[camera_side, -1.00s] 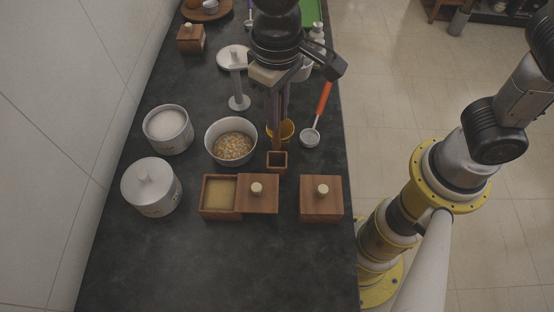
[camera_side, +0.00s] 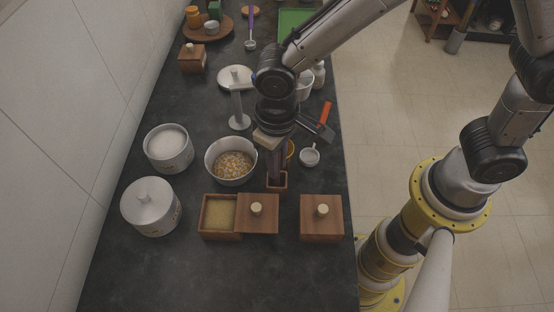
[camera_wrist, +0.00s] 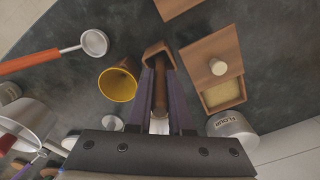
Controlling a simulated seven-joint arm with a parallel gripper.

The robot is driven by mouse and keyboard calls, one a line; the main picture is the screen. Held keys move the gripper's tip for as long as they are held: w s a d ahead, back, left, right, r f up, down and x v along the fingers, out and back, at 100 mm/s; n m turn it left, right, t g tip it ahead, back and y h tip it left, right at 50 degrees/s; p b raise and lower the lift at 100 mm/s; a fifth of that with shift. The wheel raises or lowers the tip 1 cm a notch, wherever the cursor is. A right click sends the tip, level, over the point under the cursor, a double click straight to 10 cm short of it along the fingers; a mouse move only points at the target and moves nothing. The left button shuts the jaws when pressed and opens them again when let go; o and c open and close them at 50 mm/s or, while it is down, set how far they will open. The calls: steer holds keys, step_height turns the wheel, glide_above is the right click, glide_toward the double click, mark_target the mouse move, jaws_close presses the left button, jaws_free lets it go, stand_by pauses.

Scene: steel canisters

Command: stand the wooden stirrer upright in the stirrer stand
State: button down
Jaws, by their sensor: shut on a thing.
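The wooden stirrer (camera_wrist: 160,92) is held between the two dark purple fingers of my gripper (camera_wrist: 160,85). In the side view my gripper (camera_side: 276,172) points down, directly over the stirrer stand (camera_side: 277,183), a small open square wooden box. The wrist view also shows the stand (camera_wrist: 155,50), with the stirrer's far end at or inside its opening. The fingertips are close to the rim. The fingers hide much of the stirrer and part of the opening, so I cannot tell how deep the end sits.
A yellow cup (camera_wrist: 117,86) stands close beside the stand. A bowl of cereal-like pieces (camera_side: 232,165) is left of it. A half-open wooden box (camera_side: 220,214) and a lidded one (camera_side: 321,220) are in front. A white-cupped ladle (camera_side: 309,156) lies right. The front counter is clear.

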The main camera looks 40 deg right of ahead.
steer(key=shift+f, duration=0.1)
steer(key=c, duration=0.8)
jaws_free()
step_height(320, 180, up, 12)
steer(key=shift+r, duration=0.2)
steer(key=s+d+r+m+t+y, duration=0.1)
steer(key=s+d+r, duration=0.15)
steer(key=d, duration=0.55)
steer(key=s+d+r+t, duration=0.1)
steer(key=d+r+t, duration=0.1)
steer(key=d+r, duration=0.35)
steer(key=s+d+f+t, duration=0.1)
steer(key=s+d, duration=0.1)
steer(key=d, duration=0.1)
steer(key=s+d+f, duration=0.1)
steer(key=s+d, duration=0.2)
steer(key=s+d+f+m+t+h, duration=0.1)
steer(key=s+d, duration=0.2)
steer(key=d, duration=0.1)
steer(key=shift+d+t, duration=0.1)
steer(key=shift+t, duration=0.2)
